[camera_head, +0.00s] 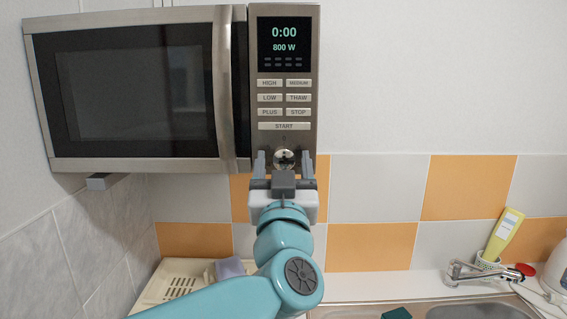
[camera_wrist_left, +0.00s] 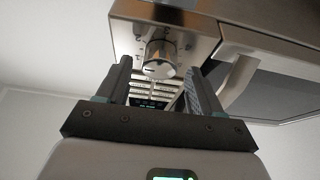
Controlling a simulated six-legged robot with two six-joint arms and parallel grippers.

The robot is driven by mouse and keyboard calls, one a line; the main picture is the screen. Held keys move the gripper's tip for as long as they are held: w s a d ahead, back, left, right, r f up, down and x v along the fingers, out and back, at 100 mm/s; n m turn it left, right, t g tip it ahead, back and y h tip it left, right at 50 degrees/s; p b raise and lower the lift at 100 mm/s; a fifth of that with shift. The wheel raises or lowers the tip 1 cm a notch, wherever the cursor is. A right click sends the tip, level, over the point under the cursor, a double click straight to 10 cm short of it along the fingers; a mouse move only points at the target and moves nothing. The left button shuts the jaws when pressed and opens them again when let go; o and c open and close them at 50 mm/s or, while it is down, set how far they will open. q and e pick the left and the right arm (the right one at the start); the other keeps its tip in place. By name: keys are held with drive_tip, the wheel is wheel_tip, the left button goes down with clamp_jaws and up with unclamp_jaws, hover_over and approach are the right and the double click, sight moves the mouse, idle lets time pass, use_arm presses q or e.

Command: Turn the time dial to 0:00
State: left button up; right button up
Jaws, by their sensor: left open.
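The microwave (camera_head: 140,95) is mounted on the wall, with its control panel at its right end. Its display (camera_head: 284,43) reads 0:00 and 800 W. The time dial (camera_head: 284,159) is a round silver knob low on the panel, below the START button. My left gripper (camera_head: 283,160) is open, with one finger on each side of the dial. The left wrist view shows the dial (camera_wrist_left: 159,58) between and beyond the two fingers (camera_wrist_left: 157,80), with gaps on both sides. My right gripper is not in view.
The microwave's vertical door handle (camera_head: 226,85) is left of the panel. Below are a sink (camera_head: 478,312), a tap (camera_head: 480,272), a yellow bottle (camera_head: 504,235) and a beige dish rack (camera_head: 180,285). The tiled wall right of the microwave is clear.

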use_arm(q)
drive_tip(key=c, duration=0.3)
drive_tip(key=shift+w+d, duration=0.1)
drive_tip(key=c, duration=0.8)
drive_tip(key=shift+o, duration=0.2)
drive_tip(key=shift+f, duration=0.1)
